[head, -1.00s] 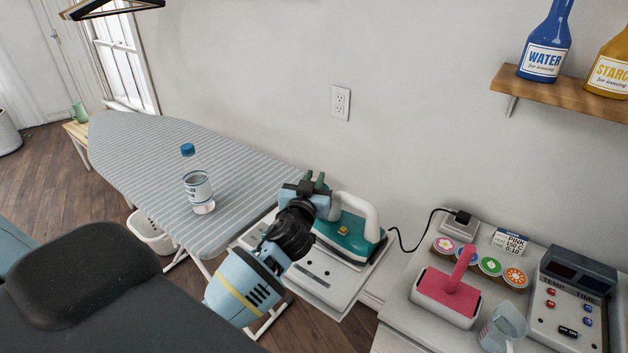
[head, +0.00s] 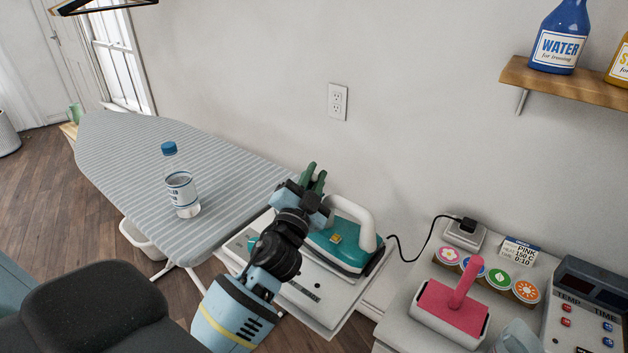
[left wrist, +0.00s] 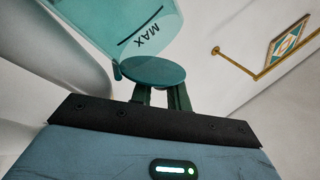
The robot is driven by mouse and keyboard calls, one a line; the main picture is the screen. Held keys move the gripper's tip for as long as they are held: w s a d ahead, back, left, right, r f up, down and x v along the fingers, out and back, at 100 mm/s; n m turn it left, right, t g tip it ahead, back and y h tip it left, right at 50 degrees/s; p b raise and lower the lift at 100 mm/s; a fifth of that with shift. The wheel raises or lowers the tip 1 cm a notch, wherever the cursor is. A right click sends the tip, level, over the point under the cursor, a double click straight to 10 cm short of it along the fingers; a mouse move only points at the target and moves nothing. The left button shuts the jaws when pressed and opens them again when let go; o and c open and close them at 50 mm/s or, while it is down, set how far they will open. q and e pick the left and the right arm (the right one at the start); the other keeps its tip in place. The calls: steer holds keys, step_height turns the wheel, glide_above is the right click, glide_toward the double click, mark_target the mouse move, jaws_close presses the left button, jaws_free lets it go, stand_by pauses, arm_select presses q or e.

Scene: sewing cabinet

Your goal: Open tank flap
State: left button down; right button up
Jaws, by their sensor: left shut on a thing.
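The iron (head: 345,245), teal with a white handle, sits on the white board at the ironing board's right end. My left gripper (head: 313,178) is at the iron's far left end, with its dark green fingers pointing up. In the left wrist view, the fingers (left wrist: 160,97) are close together at the round teal tank flap (left wrist: 153,71), shut on it. The clear teal tank (left wrist: 145,30) marked MAX is right behind the flap. The flap's left edge meets the tank; its exact angle is hard to tell. In the head view my gripper hides the flap. My right gripper is out of view.
A water bottle (head: 180,185) stands on the striped ironing board (head: 120,150). The iron's black cord (head: 415,250) runs to a socket box (head: 463,236). A pink-handled press (head: 455,305) and a control panel (head: 585,310) are at the right. The wall is behind.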

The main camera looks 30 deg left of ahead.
arm_select(q)
steer(key=shift+d+m+t+h, duration=0.35)
steer(key=shift+m+h, duration=0.15)
steer(key=shift+m, duration=0.7)
steer(key=shift+d+r+m+t+h+b, duration=0.1)
steer(key=shift+d+m+h+b, duration=0.2)
steer(key=shift+m, duration=0.5)
steer(key=shift+d+m+t+h+b, duration=0.15)
steer(key=shift+m+h, duration=0.3)
steer(key=shift+m, duration=0.35)
steer(key=shift+d+r+m+t+h+b, duration=0.1)
steer(key=shift+d+m+h+b, duration=0.2)
steer(key=shift+m, duration=0.5)
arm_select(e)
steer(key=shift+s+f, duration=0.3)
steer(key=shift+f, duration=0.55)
arm_select(q)
steer(key=shift+s+h, duration=0.1)
steer(key=shift+h, duration=0.15)
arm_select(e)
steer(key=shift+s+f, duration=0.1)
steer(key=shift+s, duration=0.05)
arm_select(q)
steer(key=c, duration=1.4)
jaws_free()
steer(key=shift+c, duration=0.2)
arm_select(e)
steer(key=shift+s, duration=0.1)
